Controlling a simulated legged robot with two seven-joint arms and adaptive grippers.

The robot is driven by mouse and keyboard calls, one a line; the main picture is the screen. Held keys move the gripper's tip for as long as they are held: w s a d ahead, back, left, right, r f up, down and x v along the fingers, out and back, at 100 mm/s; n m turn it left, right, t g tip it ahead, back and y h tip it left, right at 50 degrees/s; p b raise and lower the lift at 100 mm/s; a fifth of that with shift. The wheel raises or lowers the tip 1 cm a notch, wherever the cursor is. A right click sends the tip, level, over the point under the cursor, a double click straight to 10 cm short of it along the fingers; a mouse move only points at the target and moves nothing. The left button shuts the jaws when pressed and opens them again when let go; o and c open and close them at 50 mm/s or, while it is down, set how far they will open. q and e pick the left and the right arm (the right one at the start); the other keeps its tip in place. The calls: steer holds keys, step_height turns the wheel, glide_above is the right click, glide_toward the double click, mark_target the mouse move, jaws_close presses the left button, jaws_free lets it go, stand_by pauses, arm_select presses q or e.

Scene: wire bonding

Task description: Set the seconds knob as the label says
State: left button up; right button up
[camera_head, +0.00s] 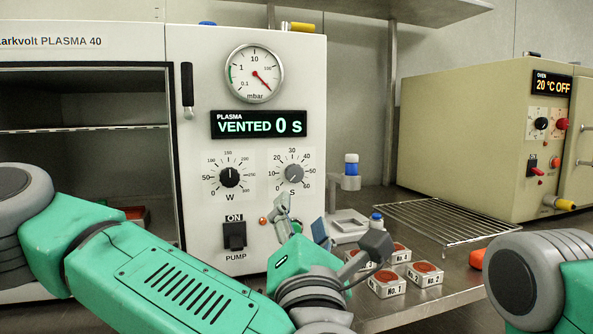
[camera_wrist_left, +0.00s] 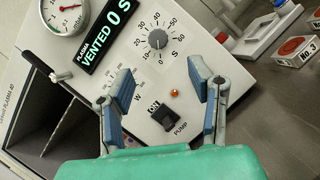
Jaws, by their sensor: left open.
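The seconds knob (camera_head: 294,173) is a grey dial marked 0 to 60 above an "S", on the white plasma machine's front. It also shows in the left wrist view (camera_wrist_left: 158,39), beyond the fingertips. The display (camera_head: 259,124) above reads "VENTED 0 S". The knob's exact pointer setting is too small to read surely. My left gripper (camera_head: 302,218) is below the knob, apart from it; in the left wrist view (camera_wrist_left: 152,88) its blue-padded fingers are spread with nothing between them. I cannot make out a label giving a seconds value. My right gripper is out of view.
The black watts knob (camera_head: 230,177) is left of the seconds knob, with the pump switch (camera_head: 234,236) below. Numbered dishes (camera_head: 387,284) and a wire rack (camera_head: 445,221) sit on the bench to the right. A beige oven (camera_head: 470,140) stands behind. The chamber at left is open.

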mark_target(295, 177)
arm_select(q)
steer(key=p+x, duration=0.6)
steer(key=x, duration=0.5)
steer(key=shift+w+a, duration=0.1)
steer(key=shift+a, duration=0.05)
jaws_close()
